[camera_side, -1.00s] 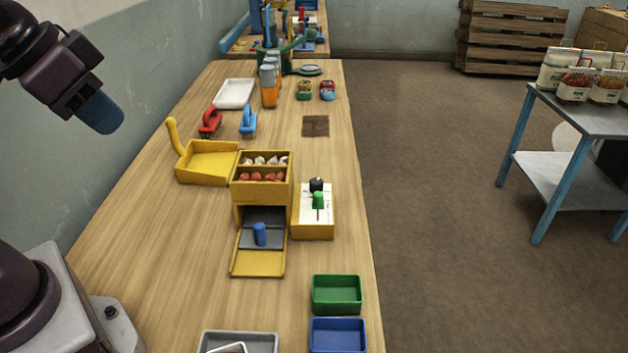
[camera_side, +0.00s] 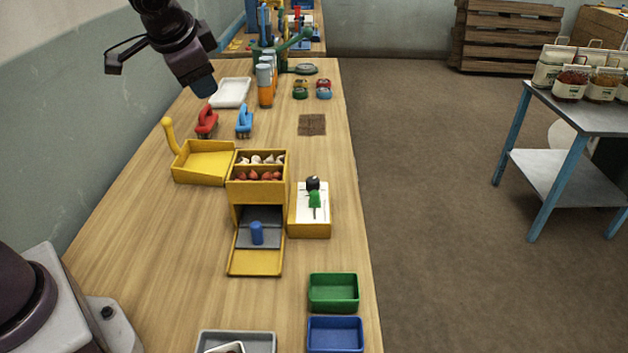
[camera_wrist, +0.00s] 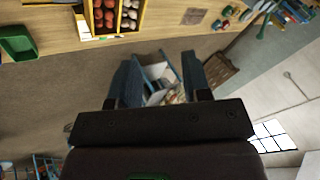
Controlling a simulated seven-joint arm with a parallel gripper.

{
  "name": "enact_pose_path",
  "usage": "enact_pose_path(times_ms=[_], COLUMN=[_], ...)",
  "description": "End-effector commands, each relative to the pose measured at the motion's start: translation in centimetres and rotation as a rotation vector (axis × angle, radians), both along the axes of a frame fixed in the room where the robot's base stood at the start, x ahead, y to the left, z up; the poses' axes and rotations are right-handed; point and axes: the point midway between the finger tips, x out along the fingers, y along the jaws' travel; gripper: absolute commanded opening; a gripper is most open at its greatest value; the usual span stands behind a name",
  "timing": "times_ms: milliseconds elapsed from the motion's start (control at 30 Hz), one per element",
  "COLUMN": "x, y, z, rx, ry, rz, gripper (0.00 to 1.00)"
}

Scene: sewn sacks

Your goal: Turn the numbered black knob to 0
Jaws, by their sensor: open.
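The black knob (camera_side: 313,184) sits on the far part of a yellow box with a white top (camera_side: 310,227). A green lever or handle (camera_side: 314,200) stands just in front of it and partly hides it. The numbers around the knob are too small to read. My gripper (camera_side: 204,88) is high above the table's left side, behind and left of the box, well apart from it. In the wrist view my gripper (camera_wrist: 160,72) shows two blue fingers spread apart with nothing between them.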

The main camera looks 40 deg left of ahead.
Motion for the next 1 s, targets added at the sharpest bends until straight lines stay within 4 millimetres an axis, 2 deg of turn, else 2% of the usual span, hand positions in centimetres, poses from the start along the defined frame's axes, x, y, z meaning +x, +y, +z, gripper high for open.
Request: enact_pose_path(times_ms=[33,100,233,333,433,500,567,600,700,767,800,900,1000], x=[3.1,7.3,15.1,20.5,24.6,26.3,26.7,26.5,24.8,23.4,22.6,20.7,19.1], y=[1.2,2.6,3.5,2.1,-0.9,-3.5,-5.5,-6.6,-8.0,-8.0,-7.8,-7.5,-7.3], z=[-0.3,-0.2,-0.3,-1.3,-3.8,-6.6,-9.3,-11.2,-14.8,-15.5,-15.4,-14.4,-14.5], rx=[0.098,0.250,0.555,0.795,1.020,1.151,1.230,1.264,1.263,1.218,-1.109,-0.892,-0.752], ry=[-0.018,-0.052,-0.089,-0.085,-0.043,0.013,0.077,0.128,0.271,0.351,-0.371,-0.373,-0.344], rz=[-0.076,-0.211,-0.542,-0.876,-1.286,-1.621,-1.924,-2.128,-2.620,-2.859,2.812,2.689,2.644], gripper=[0.44,0.44,0.44,0.44,0.44,0.44,0.44,0.44,0.44,0.44,0.44,0.44,0.44])
